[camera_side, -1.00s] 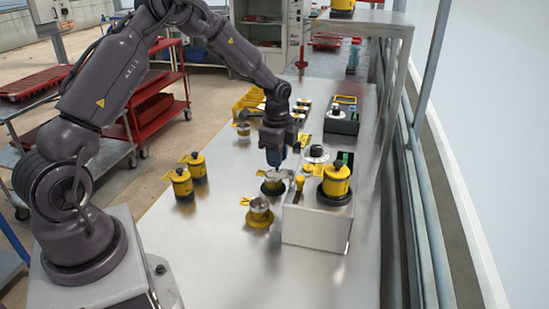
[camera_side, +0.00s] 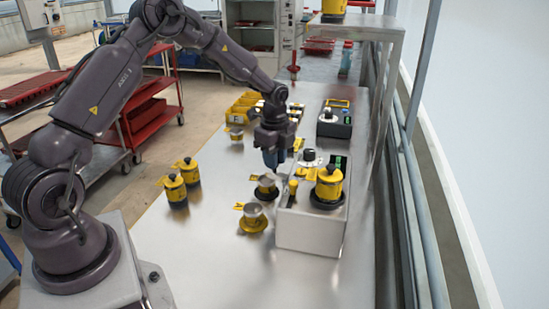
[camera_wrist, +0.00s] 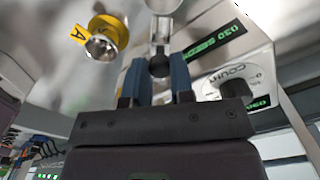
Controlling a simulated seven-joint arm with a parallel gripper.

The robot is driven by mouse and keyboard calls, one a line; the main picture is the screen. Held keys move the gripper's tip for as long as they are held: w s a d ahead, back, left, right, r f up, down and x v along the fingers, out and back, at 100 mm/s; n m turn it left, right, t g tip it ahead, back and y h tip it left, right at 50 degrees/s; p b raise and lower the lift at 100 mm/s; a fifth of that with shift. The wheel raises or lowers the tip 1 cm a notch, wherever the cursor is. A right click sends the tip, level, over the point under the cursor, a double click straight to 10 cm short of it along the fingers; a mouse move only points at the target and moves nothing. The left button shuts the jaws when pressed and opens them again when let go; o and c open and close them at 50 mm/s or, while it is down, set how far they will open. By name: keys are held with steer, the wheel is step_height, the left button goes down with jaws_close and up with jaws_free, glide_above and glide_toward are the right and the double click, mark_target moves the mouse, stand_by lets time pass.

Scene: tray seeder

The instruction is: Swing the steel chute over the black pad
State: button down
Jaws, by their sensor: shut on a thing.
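My gripper (camera_side: 271,158) is over the bench, just left of the seeder box. In the wrist view its two blue fingers (camera_wrist: 159,80) are closed around a black knob (camera_wrist: 160,67). The steel chute (camera_wrist: 162,36) runs away from this knob, up the picture; it is hard to make out in the side view. A steel cup stands on the black pad (camera_side: 265,196), below and in front of the gripper. Another steel cup (camera_side: 252,210) stands on a yellow pad (camera_side: 253,227), nearer the camera. The wrist view shows this yellow pad (camera_wrist: 118,30) with tag A.
The seeder box (camera_side: 311,232) with a yellow canister (camera_side: 329,182) stands close to the gripper's right. Two yellow canisters (camera_side: 175,188) stand to the left. Yellow bins (camera_side: 243,107) and a dark device (camera_side: 334,122) are farther back. The bench front is clear.

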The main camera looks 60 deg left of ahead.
steer(key=shift+w, duration=0.1)
steer(key=c, duration=1)
jaws_free()
step_height(320, 180, up, 13)
steer(key=shift+r, duration=0.1)
